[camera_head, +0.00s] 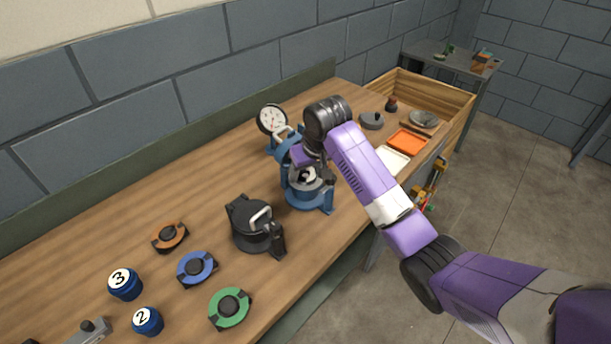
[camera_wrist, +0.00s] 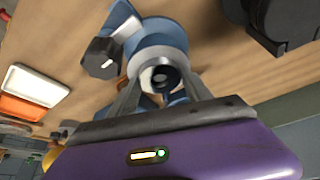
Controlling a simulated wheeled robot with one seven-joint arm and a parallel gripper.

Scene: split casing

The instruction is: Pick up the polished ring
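The blue casing fixture (camera_head: 309,195) stands on the workbench, with a dial gauge (camera_head: 272,120) behind it. A shiny silver ring (camera_wrist: 158,77), which looks like the polished ring, sits at the fixture's middle. My gripper (camera_head: 306,172) is low over the fixture and partly hides it in the head view. In the wrist view my gripper's fingers (camera_wrist: 160,82) are spread apart, one on each side of the ring. I cannot tell whether they touch it. The fixture's blue body (camera_wrist: 157,32) shows beyond the ring, with a dark knob (camera_wrist: 102,58) beside it.
A black lidded casing (camera_head: 257,228) stands close in front of the fixture. Orange, blue and green clamp rings (camera_head: 229,307) and numbered blue cans (camera_head: 125,284) lie at left. An orange tray (camera_head: 407,141), a white tray (camera_head: 392,159) and a wooden crate (camera_head: 432,88) are at right.

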